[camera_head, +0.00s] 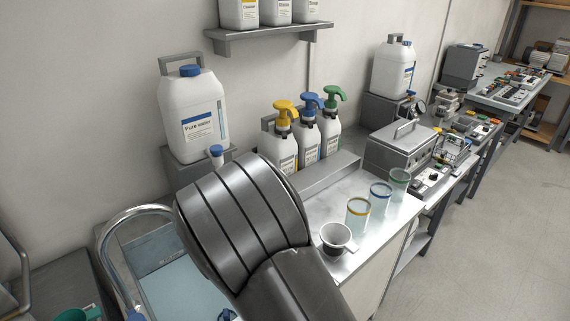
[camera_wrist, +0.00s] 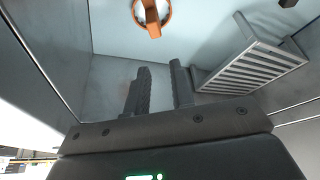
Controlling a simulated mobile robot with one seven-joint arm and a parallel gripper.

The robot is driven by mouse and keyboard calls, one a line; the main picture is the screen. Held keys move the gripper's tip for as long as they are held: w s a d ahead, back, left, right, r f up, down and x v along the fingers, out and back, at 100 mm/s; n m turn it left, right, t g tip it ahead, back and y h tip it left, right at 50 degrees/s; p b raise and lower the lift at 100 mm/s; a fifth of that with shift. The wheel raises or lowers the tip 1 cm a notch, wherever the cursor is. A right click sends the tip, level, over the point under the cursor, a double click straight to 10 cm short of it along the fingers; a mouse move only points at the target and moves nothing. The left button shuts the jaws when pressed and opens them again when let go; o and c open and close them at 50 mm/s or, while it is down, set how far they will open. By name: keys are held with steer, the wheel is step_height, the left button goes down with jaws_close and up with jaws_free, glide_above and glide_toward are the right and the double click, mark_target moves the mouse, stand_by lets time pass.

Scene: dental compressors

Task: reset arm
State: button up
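My gripper (camera_wrist: 160,70) shows in the wrist view. Its two dark fingers stand apart with a gap between them, and nothing is held. It points over a pale blue basin floor (camera_wrist: 115,30) with grey walls. An orange ring-shaped object (camera_wrist: 153,28) lies beyond the fingertips, apart from them. In the camera_head view my arm's dark links fill the lower middle and hide the gripper. Part of the blue-floored sink (camera_head: 165,270) shows to the left of the arm.
A grey slotted rack (camera_wrist: 255,62) is right of the fingers. A curved metal faucet (camera_head: 125,222) stands by the sink. Open floor lies at far right.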

steer(key=s+d+r+y, duration=0.1)
steer(key=s+d+r, duration=0.1)
steer(key=d+r, duration=0.7)
steer(key=s+d+r+y, duration=0.1)
steer(key=s+d+r, duration=0.2)
steer(key=d+r, duration=0.65)
steer(key=s+d+r+n, duration=0.1)
steer(key=s+d+r, duration=0.3)
steer(key=s+r, duration=0.2)
steer(key=s+d+r+n+t+h, duration=0.1)
steer(key=s+d+r, duration=0.3)
steer(key=s, duration=0.5)
steer(key=shift+s+d+r, duration=0.2)
steer(key=shift+s+r, duration=0.05)
steer(key=shift+r, duration=0.6)
